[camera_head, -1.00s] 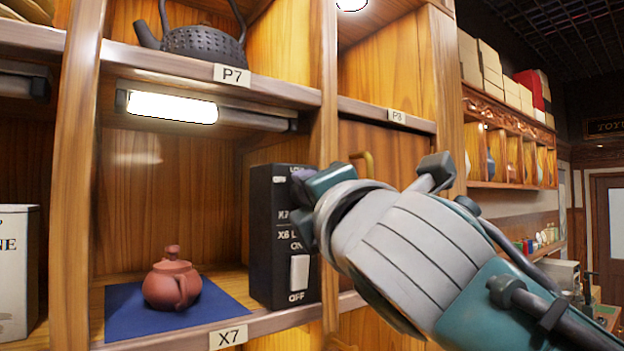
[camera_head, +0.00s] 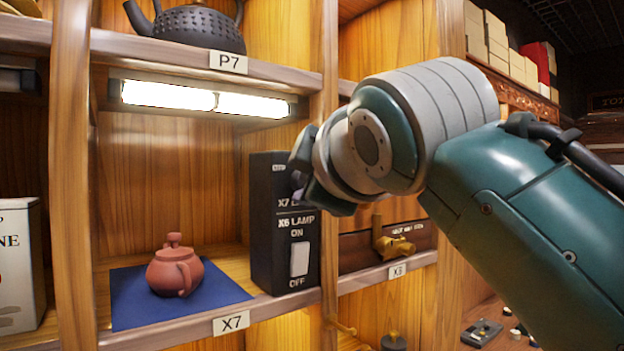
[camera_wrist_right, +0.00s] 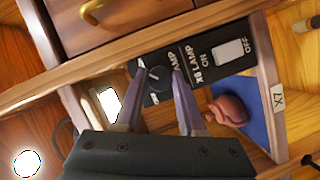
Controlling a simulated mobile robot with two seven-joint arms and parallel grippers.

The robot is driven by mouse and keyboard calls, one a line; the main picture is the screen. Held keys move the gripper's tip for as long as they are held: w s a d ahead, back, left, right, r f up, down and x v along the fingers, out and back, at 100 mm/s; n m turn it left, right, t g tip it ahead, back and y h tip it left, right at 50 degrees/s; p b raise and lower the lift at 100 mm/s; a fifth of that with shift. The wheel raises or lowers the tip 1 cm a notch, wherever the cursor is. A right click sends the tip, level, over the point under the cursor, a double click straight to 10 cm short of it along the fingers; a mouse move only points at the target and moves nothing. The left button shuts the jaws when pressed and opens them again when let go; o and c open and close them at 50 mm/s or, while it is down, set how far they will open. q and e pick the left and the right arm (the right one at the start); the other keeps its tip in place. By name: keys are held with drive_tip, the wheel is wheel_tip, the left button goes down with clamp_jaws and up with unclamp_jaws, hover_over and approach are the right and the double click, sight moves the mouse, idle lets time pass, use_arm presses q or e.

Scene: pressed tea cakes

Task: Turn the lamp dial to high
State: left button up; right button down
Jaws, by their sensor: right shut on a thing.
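The black control box (camera_head: 268,230) stands at the right side of compartment X7, with an "X7 LAMP" label on its upper part and a white X6 LAMP rocker switch (camera_head: 299,259) below. The round black dial (camera_wrist_right: 156,74) shows in the right wrist view, between the fingers of my right gripper (camera_wrist_right: 159,69), which is shut on it. In the head view my right gripper (camera_head: 301,165) covers the dial and most of its markings, so its setting is hard to read. My left gripper is not in view.
A clay teapot (camera_head: 175,268) sits on a blue cloth (camera_head: 130,312) left of the box. A dark iron kettle (camera_head: 192,28) stands on the shelf above. A brass fitting (camera_head: 392,244) is in the compartment to the right, below my arm.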

drive_tip(key=shift+m+g+y, duration=0.3)
drive_tip(key=shift+m+g, duration=0.2)
drive_tip(key=shift+m, duration=0.7)
drive_tip(key=c, duration=0.5)
unclamp_jaws()
drive_tip(key=b+v, duration=0.6)
drive_tip(key=v, duration=0.4)
drive_tip(key=shift+r+b, duration=0.15)
drive_tip(key=shift+b, duration=0.2)
